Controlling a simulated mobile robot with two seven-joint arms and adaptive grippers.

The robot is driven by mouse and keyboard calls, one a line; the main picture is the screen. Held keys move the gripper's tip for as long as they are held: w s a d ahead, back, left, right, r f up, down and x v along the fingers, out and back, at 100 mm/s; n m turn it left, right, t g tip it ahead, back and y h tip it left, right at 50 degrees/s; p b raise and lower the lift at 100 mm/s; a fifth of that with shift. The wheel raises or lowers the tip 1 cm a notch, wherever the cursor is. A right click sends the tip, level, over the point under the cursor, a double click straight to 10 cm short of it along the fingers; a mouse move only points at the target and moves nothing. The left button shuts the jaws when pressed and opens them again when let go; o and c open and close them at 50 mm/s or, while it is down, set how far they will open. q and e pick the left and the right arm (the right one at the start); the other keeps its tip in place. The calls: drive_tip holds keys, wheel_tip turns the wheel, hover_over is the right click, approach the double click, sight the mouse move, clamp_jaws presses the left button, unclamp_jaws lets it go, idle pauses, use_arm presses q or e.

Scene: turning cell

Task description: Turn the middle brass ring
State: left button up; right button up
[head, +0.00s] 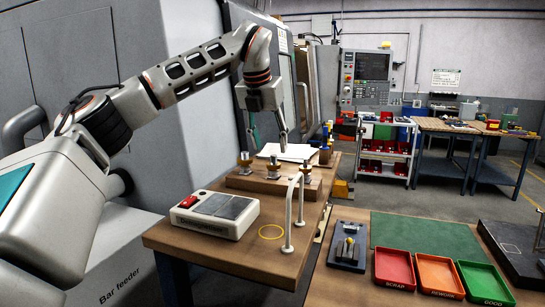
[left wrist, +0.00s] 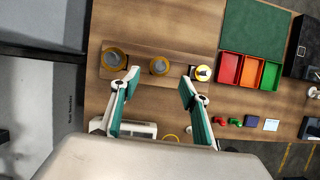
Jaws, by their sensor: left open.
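Three brass rings sit on posts in a row along a wooden block (head: 240,182). The middle brass ring (head: 273,165) stands between the left one (head: 244,158) and the right one (head: 307,170). In the left wrist view the middle ring (left wrist: 159,65) lies just beyond the fingertips, about centred between them; the outer rings (left wrist: 115,57) (left wrist: 203,73) lie to either side. My left gripper (head: 268,142) is open, pointing down above the block, with its fingers (left wrist: 160,80) spread and nothing between the pads. I cannot tell its exact height above the ring. My right gripper is not in view.
A white box with a red switch (head: 215,214) and a pale upright handle (head: 293,215) stand on the near bench. Papers (head: 287,151) lie behind the block. Red, orange and green trays (head: 437,277) sit on the right bench. Grey machine panels border the left.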

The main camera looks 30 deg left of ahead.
sight(272, 156)
use_arm(q)
drive_tip(key=x, duration=0.6)
drive_tip(key=c, duration=1.1)
